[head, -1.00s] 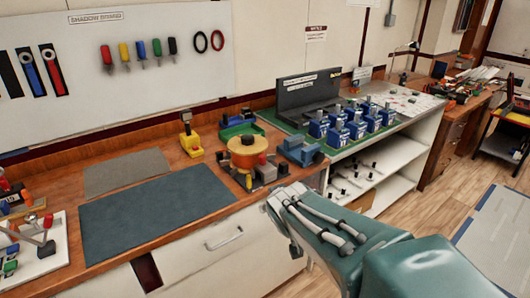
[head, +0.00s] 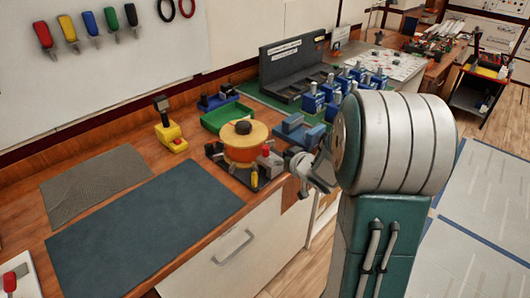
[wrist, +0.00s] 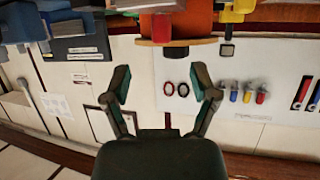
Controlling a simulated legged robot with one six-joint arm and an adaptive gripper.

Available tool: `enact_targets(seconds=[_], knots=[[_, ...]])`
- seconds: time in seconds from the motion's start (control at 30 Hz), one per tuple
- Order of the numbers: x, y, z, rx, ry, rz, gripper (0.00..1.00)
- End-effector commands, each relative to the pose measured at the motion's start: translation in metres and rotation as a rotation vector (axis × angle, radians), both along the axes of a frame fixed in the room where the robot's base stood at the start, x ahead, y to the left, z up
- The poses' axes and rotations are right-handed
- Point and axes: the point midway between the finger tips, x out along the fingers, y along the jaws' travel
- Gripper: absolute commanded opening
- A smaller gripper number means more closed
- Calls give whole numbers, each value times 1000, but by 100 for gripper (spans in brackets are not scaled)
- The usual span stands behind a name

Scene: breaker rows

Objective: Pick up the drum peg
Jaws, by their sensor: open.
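An orange drum (head: 245,142) with a dark knob on top stands near the bench's front edge, with small grey, black and red-topped pieces around its base. I cannot tell which part is the drum peg. My gripper (head: 306,172) is right of the drum, apart from it, at the front edge of the bench. The wrist view is upside down. It shows my gripper (wrist: 163,78) open and empty, with its fingers spread. The orange drum (wrist: 195,22) is at the top of that view, beyond the fingertips, with a red piece (wrist: 161,28) before it.
A yellow tool with a black handle (head: 168,128), a green tray (head: 228,115) and a blue-grey block (head: 300,130) stand around the drum. Several blue breakers (head: 313,99) stand farther right. A dark mat (head: 145,222) lies clear at the left.

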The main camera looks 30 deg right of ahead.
Motion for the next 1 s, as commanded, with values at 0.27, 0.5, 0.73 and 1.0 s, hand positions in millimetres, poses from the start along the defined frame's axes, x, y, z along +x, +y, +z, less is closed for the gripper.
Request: enact_targets(seconds=[0.27,0.5,0.73,1.0], knots=[[31,4,-12,-2,1,1,76],[63,9,-21,-2,2,3,76],[79,10,-27,-1,1,-1,76],[78,9,-27,-2,1,-1,31]])
